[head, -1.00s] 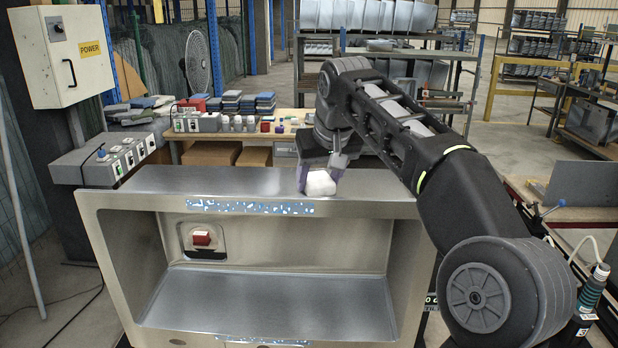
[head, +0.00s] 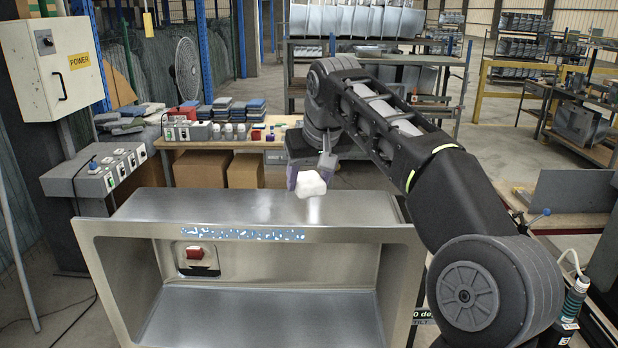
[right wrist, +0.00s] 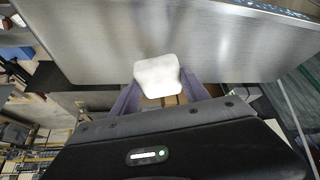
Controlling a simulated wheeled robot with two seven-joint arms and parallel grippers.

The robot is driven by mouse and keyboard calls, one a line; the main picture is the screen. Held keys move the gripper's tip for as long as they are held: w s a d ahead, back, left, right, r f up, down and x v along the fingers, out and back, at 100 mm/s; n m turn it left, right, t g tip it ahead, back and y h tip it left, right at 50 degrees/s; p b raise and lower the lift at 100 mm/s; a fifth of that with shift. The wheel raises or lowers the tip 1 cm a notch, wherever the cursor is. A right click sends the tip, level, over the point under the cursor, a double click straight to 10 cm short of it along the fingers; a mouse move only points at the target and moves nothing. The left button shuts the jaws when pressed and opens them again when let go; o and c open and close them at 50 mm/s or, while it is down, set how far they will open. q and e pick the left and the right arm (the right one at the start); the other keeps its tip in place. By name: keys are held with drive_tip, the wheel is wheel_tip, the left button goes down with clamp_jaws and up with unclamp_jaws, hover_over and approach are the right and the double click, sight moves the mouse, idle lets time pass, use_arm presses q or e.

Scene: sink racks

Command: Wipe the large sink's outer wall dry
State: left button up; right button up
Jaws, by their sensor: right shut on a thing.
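The large steel sink (head: 250,208) stands open side toward me, with a long flat wall on top. A band of blue and white speckles (head: 240,234) runs along its upper front rim. My right gripper (head: 307,176) is shut on a white pad (head: 311,186), which looks like a folded cloth or sponge. It holds the pad above the right part of the top wall, apparently clear of the metal. In the right wrist view the pad (right wrist: 158,76) sits between the purple fingers, before the brushed steel wall (right wrist: 190,38). My left gripper is not in view.
A grey switch box (head: 100,172) stands close on the left. Behind is a workbench (head: 215,143) with stacked pads and small bottles. A metal-topped table lies at the right.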

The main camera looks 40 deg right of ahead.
drive_tip(key=shift+r, duration=0.2)
drive_tip(key=shift+r, duration=1.45)
